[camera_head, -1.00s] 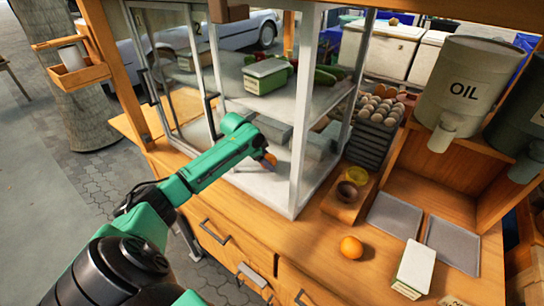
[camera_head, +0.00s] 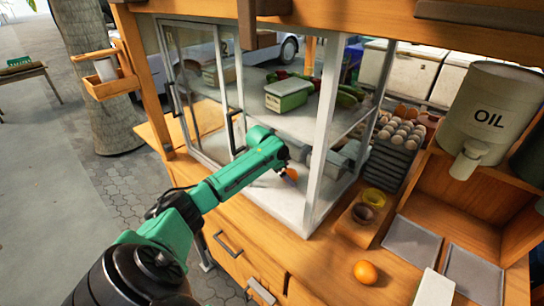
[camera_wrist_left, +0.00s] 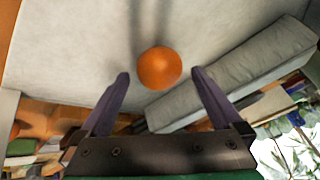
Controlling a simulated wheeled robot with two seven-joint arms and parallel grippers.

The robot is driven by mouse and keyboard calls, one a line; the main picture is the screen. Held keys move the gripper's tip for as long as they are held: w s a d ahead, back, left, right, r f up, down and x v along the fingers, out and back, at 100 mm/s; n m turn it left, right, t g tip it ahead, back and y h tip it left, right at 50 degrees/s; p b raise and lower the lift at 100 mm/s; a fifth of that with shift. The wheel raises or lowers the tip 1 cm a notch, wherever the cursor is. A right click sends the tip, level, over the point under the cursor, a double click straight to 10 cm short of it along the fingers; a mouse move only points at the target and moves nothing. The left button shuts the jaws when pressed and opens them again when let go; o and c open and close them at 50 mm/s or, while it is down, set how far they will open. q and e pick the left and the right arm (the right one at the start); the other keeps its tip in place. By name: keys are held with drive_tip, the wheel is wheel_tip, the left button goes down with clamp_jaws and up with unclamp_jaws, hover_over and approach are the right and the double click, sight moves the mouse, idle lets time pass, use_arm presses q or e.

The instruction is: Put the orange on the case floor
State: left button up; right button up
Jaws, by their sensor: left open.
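My left gripper (camera_head: 287,172) reaches into the glass-sided case (camera_head: 318,150) through its open front, low over the pale case floor (camera_head: 283,203). An orange (camera_wrist_left: 159,67) shows in the left wrist view, centred at the fingertips with a gap to each finger. The gripper (camera_wrist_left: 160,76) is open. In the head view only a small orange patch (camera_head: 291,174) shows at the gripper's tip. Whether that orange touches the floor cannot be told for sure. A second orange (camera_head: 365,272) sits on the wooden counter at the lower right. My right gripper is not in view.
A white corner post (camera_head: 322,140) stands just right of my gripper. The shelf above holds a green-and-white box (camera_head: 287,95) and vegetables. A grey block (camera_wrist_left: 235,75) lies beside the orange. Egg trays (camera_head: 393,160), metal trays (camera_head: 411,243) and an OIL container (camera_head: 490,115) are to the right.

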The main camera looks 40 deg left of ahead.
use_arm(q)
drive_tip(key=shift+v, duration=0.9)
drive_tip(key=s+a+b, duration=0.1)
drive_tip(key=s, duration=1.1)
drive_tip(key=shift+a, duration=0.35)
